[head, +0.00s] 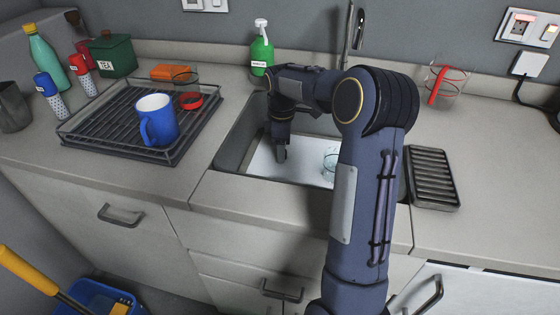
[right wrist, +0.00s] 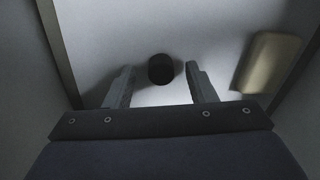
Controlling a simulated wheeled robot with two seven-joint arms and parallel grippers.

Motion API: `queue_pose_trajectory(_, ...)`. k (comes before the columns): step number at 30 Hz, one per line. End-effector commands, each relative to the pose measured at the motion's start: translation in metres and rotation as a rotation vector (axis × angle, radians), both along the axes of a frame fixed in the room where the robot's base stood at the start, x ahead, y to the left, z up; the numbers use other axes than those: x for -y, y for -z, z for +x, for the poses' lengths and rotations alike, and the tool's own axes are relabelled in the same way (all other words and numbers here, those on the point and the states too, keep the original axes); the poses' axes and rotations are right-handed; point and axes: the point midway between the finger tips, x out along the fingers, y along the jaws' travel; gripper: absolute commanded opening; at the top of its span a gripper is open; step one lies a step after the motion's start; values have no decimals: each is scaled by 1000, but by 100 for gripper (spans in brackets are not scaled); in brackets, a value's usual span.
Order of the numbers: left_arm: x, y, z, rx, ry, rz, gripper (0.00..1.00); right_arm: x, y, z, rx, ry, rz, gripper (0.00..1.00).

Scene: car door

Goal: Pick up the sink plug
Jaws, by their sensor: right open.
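The sink plug (right wrist: 160,69) is a small dark round piece on the pale sink floor in the right wrist view. In the head view I cannot make it out; my arm and gripper cover part of the sink (head: 233,145). My right gripper (head: 281,152) reaches down into the sink. In the right wrist view its two fingers are apart, one on each side of the plug, with a gap on both sides. Nothing is gripped. My left gripper is not in view.
A beige block (right wrist: 268,75) lies right of the plug in the right wrist view. A clear glass (head: 330,163) is in the sink. The sink walls are close around my gripper. A rack with a blue mug (head: 158,118) stands left; a green soap bottle (head: 261,50) stands behind.

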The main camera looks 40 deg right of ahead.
Motion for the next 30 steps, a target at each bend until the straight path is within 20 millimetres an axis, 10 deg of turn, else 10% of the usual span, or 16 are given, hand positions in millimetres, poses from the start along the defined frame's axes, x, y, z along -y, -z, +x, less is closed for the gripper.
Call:
queue_pose_trajectory(13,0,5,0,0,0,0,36,0,25,-1,1,2,1,51)
queue_pose_trajectory(24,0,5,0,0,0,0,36,-1,25,-1,1,2,1,4)
queue_pose_trajectory(30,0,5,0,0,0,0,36,-1,25,-1,1,2,0,2)
